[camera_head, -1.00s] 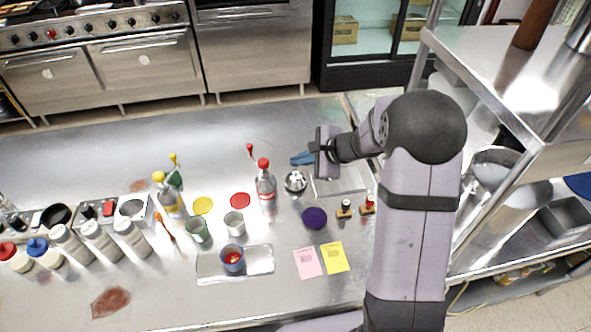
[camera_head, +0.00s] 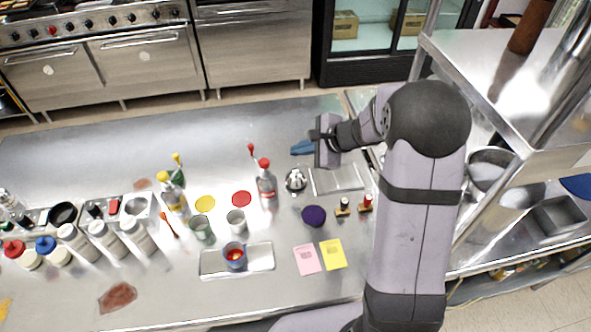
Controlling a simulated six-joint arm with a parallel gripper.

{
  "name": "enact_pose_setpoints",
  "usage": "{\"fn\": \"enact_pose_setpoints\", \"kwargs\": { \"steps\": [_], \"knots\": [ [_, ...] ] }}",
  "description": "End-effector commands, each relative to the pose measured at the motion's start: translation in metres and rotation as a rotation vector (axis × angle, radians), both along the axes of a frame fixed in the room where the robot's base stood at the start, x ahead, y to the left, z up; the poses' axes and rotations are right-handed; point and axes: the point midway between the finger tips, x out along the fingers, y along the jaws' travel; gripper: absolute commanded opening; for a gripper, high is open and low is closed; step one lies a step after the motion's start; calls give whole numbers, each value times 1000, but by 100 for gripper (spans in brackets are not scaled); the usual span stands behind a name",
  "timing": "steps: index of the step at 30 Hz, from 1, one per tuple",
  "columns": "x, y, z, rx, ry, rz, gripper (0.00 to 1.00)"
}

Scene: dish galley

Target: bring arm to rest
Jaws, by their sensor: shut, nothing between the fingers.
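My gripper (camera_head: 303,147) is at the end of my arm, above the right part of the steel counter (camera_head: 100,172). Its blue fingers point left and are shut with nothing between them. It is apart from the bottles and cups. My arm reaches up from the bottom right and bends at the dark elbow. A flat steel tray (camera_head: 345,180) lies just below the gripper in the picture.
Near the gripper are a small metal item (camera_head: 296,179), a clear bottle with a red cap (camera_head: 266,180) and a purple disc (camera_head: 314,216). A steel shelf (camera_head: 500,90) stands close on the right. The counter's back left is clear.

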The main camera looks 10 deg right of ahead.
Motion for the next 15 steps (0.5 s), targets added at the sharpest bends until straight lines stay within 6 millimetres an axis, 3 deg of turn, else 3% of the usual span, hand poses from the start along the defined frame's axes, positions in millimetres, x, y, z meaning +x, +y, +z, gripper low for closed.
{"fn": "enact_pose_setpoints", "kwargs": {
  "steps": [11, 15],
  "knots": [
    [0, 0, 0, -15, -14, 23, 0],
    [-16, 2, -10, -99, -23, 157, 0]
  ]
}}
